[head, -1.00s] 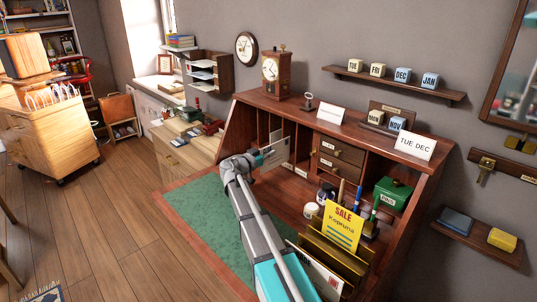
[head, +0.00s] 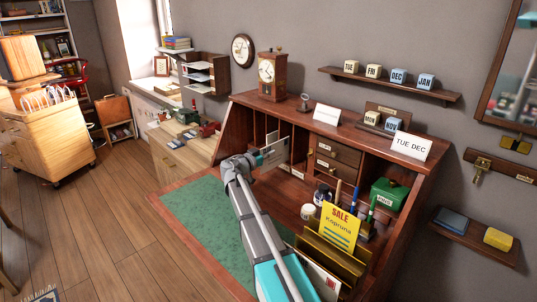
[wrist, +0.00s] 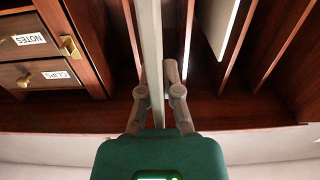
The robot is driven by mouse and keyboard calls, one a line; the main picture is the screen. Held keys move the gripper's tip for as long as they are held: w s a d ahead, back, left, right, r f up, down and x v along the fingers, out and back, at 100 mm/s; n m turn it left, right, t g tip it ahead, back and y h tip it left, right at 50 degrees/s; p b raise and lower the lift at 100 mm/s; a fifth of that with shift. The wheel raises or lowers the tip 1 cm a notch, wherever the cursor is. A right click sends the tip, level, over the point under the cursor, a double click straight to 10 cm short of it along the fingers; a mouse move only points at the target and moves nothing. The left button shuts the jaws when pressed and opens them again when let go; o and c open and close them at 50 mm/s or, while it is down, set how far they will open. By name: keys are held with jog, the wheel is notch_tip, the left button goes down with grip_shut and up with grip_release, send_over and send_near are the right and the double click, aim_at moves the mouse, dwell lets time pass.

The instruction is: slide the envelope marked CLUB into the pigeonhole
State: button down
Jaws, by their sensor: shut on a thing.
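My gripper (wrist: 158,95) is shut on a pale envelope (wrist: 152,45), which stands upright, edge-on between the fingers. The envelope reaches forward among the upright dividers of the desk's pigeonholes (wrist: 209,62). In the head view my gripper (head: 256,161) is at the left part of the desk, with the envelope (head: 274,154) at the mouth of the pigeonholes (head: 260,128). I cannot read any marking on the envelope. How deep it sits in a slot is hard to tell.
Drawers marked NOTES (wrist: 30,40) and CLIPS (wrist: 50,76) are left of the slots in the wrist view. Another pale sheet (wrist: 218,18) stands to the right. A yellow SALE card (head: 340,226), pens and a green box (head: 389,194) stand on the desk's right.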

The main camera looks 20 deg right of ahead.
jog(key=shift+x, duration=5.4)
dwell(0.7)
jog(key=c, duration=0.7)
grip_release()
jog(key=shift+a, duration=0.15)
jog(key=v, duration=1.1)
jog(key=shift+s+a, duration=0.25)
jog(key=shift+a, duration=0.05)
